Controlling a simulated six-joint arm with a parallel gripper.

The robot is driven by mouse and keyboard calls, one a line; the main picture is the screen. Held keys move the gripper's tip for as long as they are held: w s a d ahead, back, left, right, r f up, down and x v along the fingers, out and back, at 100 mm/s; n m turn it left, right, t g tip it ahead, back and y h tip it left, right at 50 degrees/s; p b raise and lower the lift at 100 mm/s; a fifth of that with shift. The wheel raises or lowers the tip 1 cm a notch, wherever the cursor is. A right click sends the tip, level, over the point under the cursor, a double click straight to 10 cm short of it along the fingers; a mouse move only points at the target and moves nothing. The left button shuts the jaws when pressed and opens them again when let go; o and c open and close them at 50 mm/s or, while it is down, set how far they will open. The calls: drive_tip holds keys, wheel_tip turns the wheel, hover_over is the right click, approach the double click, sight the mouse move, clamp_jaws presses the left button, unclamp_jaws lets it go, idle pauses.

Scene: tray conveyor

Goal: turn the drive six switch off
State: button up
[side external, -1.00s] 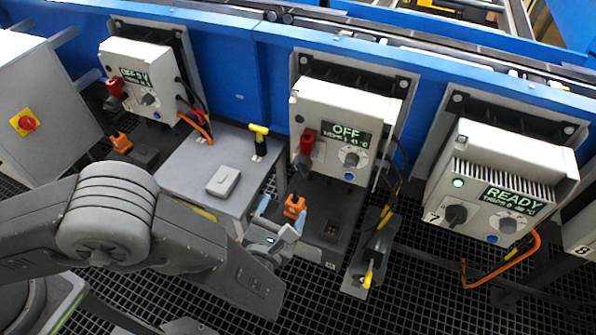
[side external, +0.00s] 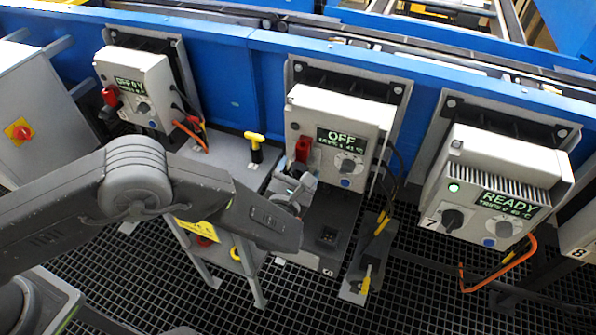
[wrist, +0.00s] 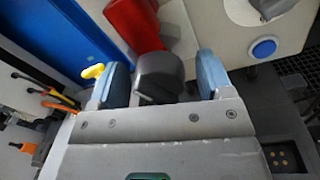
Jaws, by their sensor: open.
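The middle drive box (side external: 330,112) stands between one on its left and the box marked 7; its own number is hidden. Its display (side external: 341,141) reads OFF. A red part (side external: 303,149) sits at its left, also seen in the wrist view (wrist: 134,25). My gripper (side external: 297,178) is just below that red part. In the wrist view my gripper (wrist: 162,82) is open, its two blue fingers on either side of a dark grey knob (wrist: 160,72), seemingly the switch. Gaps show beside the knob, so it is not clamped. The knob's pointer direction cannot be told.
The right drive box (side external: 500,165) shows READY with a green lamp. The left drive box (side external: 137,83) has a red part too. A yellow-handled tool (side external: 255,140) stands on the grey table. Cables (side external: 385,205) hang right of the middle box.

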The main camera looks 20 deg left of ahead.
drive_tip(key=c, duration=0.9)
idle(0.9)
drive_tip(key=o, duration=0.9)
drive_tip(key=shift+s, duration=0.15)
drive_tip(key=s+d, duration=0.1)
drive_tip(key=s, duration=1.2)
drive_tip(key=shift+s, duration=0.3)
